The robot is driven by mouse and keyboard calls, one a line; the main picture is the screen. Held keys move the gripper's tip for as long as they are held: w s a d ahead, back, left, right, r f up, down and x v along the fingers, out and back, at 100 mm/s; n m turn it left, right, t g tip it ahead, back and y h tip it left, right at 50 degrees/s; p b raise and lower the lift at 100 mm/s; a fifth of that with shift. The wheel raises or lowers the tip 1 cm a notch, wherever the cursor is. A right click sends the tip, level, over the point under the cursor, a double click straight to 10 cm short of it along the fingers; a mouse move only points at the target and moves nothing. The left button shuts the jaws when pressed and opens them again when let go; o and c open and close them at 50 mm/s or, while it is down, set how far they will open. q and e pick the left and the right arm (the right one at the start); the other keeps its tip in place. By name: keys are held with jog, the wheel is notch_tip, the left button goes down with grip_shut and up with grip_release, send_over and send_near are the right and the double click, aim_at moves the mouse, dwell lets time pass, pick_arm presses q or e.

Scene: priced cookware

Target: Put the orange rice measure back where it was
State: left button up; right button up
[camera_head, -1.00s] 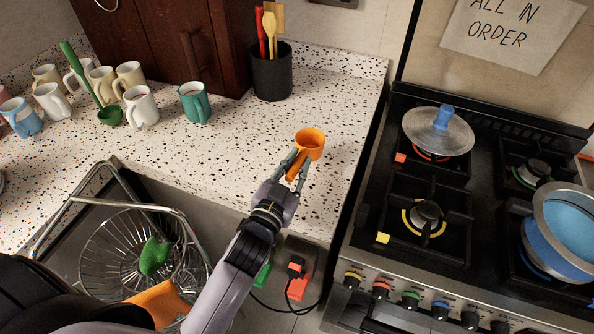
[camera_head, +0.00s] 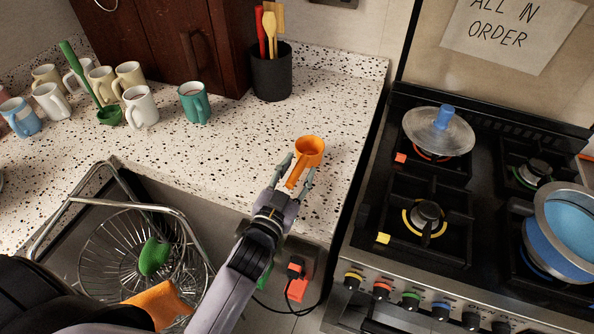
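The orange rice measure (camera_head: 310,150) is a small cup with a short handle. It is on the speckled counter (camera_head: 335,190), near the counter's right part, with its handle pointing toward the front left. My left gripper (camera_head: 299,173) is open, with one finger on each side of the handle and gaps showing beside it. My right gripper is not in view.
A black utensil holder (camera_head: 271,77) stands behind the measure. A wire basket (camera_head: 120,245) is at the front left.

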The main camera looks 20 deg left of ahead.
pick_arm(q)
jog(key=shift+r, duration=0.1)
jog(key=shift+s+r, duration=0.1)
jog(key=s+b, duration=0.2)
jog(key=s, duration=0.9)
jog(key=shift+s+a, duration=0.4)
dwell(0.9)
